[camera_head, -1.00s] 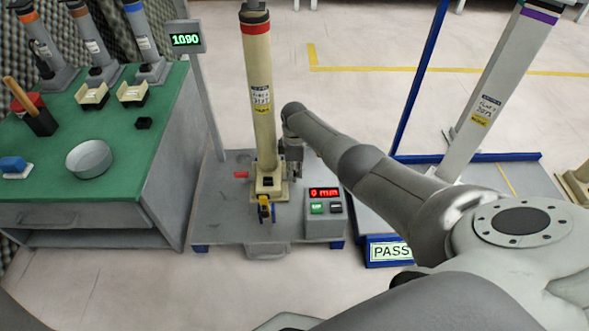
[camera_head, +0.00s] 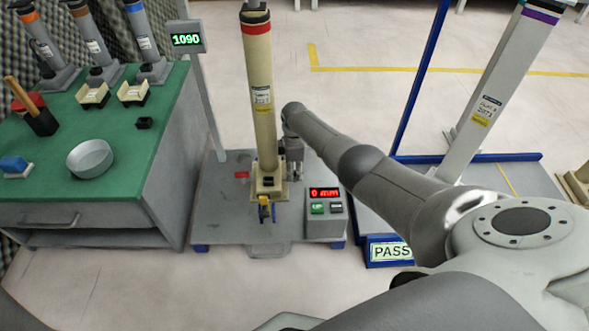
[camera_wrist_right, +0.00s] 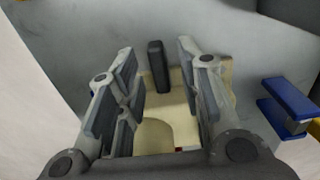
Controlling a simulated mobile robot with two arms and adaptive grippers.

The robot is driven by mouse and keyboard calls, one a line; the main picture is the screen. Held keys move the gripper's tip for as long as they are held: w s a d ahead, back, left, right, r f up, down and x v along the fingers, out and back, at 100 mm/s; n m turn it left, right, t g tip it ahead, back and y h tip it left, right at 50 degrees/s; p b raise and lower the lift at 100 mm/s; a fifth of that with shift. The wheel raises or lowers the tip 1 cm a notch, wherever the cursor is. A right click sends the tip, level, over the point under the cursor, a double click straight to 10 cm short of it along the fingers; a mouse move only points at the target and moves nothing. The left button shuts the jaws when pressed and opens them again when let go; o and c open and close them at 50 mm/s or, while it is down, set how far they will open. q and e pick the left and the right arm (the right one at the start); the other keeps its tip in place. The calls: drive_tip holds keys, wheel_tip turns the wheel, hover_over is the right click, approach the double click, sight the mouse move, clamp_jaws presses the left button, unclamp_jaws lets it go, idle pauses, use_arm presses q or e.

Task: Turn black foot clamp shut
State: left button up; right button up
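The black foot clamp (camera_wrist_right: 157,66) shows in the right wrist view as a short dark lever standing at the edge of a cream foot (camera_wrist_right: 165,133). My right gripper (camera_wrist_right: 156,62) is open, with its fingers on either side of the lever and gaps visible on both sides. In the head view, my right gripper (camera_head: 294,170) points down just right of the foot of the cream post (camera_head: 261,90); the black clamp cannot be made out there. My left gripper is not in view.
A blue and yellow clamp (camera_head: 264,209) sits at the front of the foot; its blue handle also shows in the wrist view (camera_wrist_right: 289,98). A control box (camera_head: 325,214) stands right on the grey platform (camera_head: 220,222). A green-topped bench (camera_head: 125,165) is left.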

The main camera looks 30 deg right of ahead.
sight(295, 172)
wheel_tip(295, 172, up, 12)
idle(0.8)
idle(0.5)
